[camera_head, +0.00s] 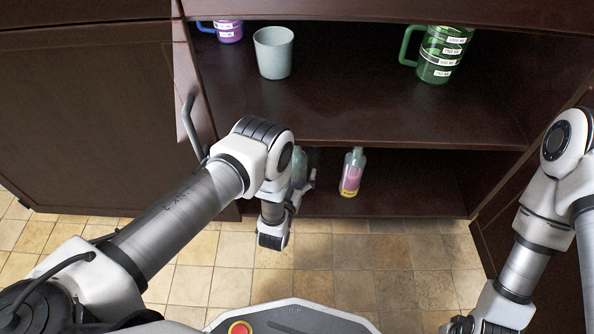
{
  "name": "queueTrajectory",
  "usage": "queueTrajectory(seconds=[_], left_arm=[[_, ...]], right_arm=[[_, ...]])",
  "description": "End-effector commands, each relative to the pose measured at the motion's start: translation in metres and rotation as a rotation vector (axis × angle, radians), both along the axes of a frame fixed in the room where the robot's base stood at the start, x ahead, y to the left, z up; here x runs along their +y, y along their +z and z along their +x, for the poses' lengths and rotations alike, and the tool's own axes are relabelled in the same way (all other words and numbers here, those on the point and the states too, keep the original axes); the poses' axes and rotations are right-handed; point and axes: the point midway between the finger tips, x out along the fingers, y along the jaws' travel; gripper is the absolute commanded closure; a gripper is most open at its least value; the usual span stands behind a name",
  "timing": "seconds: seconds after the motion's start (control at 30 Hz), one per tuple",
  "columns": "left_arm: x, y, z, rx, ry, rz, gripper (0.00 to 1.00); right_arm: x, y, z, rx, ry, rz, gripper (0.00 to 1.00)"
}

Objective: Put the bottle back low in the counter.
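A small clear bottle (352,172) with a pink and yellow label stands upright on the low shelf of the counter. A pale, greenish see-through object (299,163), perhaps another bottle, shows beside my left wrist at the front of the low compartment. My wrist hides most of it. My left gripper (304,186) is at this object, to the left of the labelled bottle and apart from it. Its fingers are mostly hidden, so I cannot tell if they grip it. My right arm hangs at the right; its gripper is not clearly visible.
The upper shelf (350,120) holds a grey-green cup (273,52), a purple mug (229,31) and a green labelled jug (440,55). An open door with a handle (190,125) is at the left. The low shelf (420,190) is clear right of the labelled bottle.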

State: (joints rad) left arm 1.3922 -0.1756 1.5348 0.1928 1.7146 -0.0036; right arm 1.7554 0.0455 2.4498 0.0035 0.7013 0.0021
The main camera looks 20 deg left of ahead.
Motion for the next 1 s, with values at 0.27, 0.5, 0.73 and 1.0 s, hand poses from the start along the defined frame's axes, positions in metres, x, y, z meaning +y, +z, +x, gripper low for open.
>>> queueTrajectory(seconds=[0.27, 0.5, 0.73, 1.0], left_arm=[[0.0, 0.005, -0.009, 0.003, 0.0, 0.0, 0.16], [-0.001, 0.008, -0.067, 0.006, 0.0, 0.0, 0.16], [-0.002, 0.007, -0.113, 0.002, 0.0, 0.0, 0.16], [-0.002, 0.002, -0.12, 0.0, 0.0, 0.0, 0.16]], right_arm=[[0.0, 0.009, 0.0, 0.001, 0.001, 0.0, 0.6], [0.001, 0.039, -0.002, 0.004, 0.007, 0.001, 0.6], [0.001, 0.063, -0.003, 0.007, 0.01, 0.001, 0.6], [0.001, 0.062, -0.003, 0.007, 0.01, 0.001, 0.6]])
